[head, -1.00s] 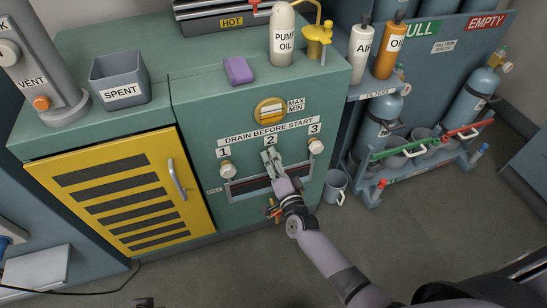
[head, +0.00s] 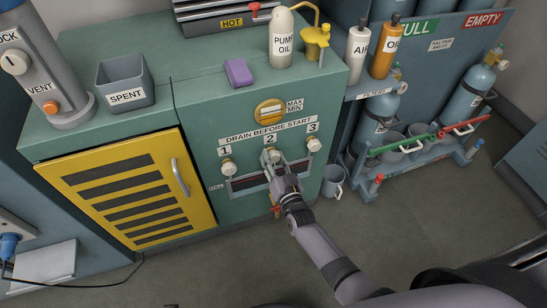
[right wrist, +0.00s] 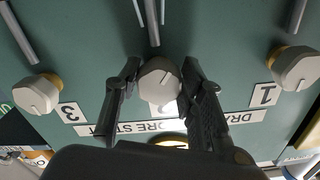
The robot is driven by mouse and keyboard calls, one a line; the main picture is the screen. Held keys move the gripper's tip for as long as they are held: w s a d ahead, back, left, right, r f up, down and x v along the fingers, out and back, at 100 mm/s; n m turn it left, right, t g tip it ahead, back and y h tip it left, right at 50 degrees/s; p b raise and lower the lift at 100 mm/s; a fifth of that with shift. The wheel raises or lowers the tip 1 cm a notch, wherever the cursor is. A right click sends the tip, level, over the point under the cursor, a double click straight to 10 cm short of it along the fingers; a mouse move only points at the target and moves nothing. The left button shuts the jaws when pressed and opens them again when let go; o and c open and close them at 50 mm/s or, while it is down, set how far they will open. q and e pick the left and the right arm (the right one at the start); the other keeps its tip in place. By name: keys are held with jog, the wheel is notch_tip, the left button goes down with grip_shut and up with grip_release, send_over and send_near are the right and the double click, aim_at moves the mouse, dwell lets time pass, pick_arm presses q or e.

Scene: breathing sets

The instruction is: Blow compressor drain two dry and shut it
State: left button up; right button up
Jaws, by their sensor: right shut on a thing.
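The drain two knob (head: 269,155), a pale round knob below the label 2, is on the green compressor front (head: 190,110). My right gripper (head: 273,161) reaches it from below and is shut on it. In the right wrist view the knob (right wrist: 159,79) sits between the two dark fingers (right wrist: 155,90), with a line mark on its face. The drain one knob (head: 228,168) and drain three knob (head: 314,144) stand free on either side. Pipes come from the drains in the wrist view. Drain two's outlet is hidden by my gripper in the head view. My left gripper is not in view.
A dark recessed slot (head: 244,182) lies under the drains, partly behind my arm. A yellow louvred door (head: 125,190) is at left. The floor in front is open.

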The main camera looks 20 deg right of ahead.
jog(key=shift+n, duration=0.5)
jog(key=o, duration=1.2)
jog(key=shift+c, duration=0.2)
jog(key=s, duration=1.2)
jog(key=shift+d, duration=0.2)
